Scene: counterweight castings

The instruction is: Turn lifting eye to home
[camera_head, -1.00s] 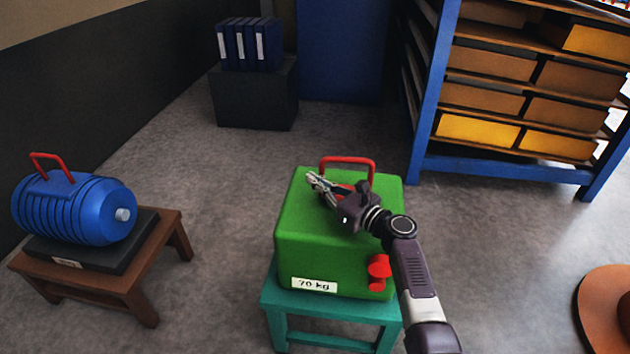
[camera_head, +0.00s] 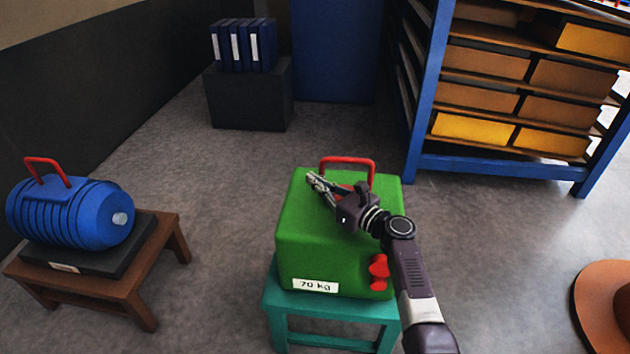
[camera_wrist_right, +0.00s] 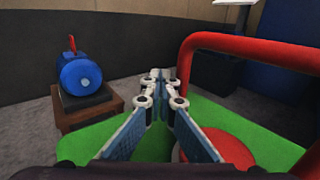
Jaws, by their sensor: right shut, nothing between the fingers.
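A green block casting (camera_head: 330,240) labelled 70 kg stands on a teal stool. A red lifting eye (camera_head: 347,160), a bent bar, rises upright from its top; it fills the upper right of the wrist view (camera_wrist_right: 262,48). A red round base (camera_wrist_right: 218,148) lies on the green top under it. My right gripper (camera_head: 312,182) is over the top of the casting, on the near left side of the red bar. In the wrist view its fingers (camera_wrist_right: 159,80) are together at the tips with nothing between them. The bar is beside the fingers, not in them. My left gripper is out of view.
A teal stool (camera_head: 335,311) carries the casting. A blue ribbed motor (camera_head: 72,215) with a red handle sits on a brown stool (camera_head: 108,283) at left. A blue shelf rack (camera_head: 490,167) stands behind right. A brown hat-like object (camera_head: 605,305) is at right. Floor between is clear.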

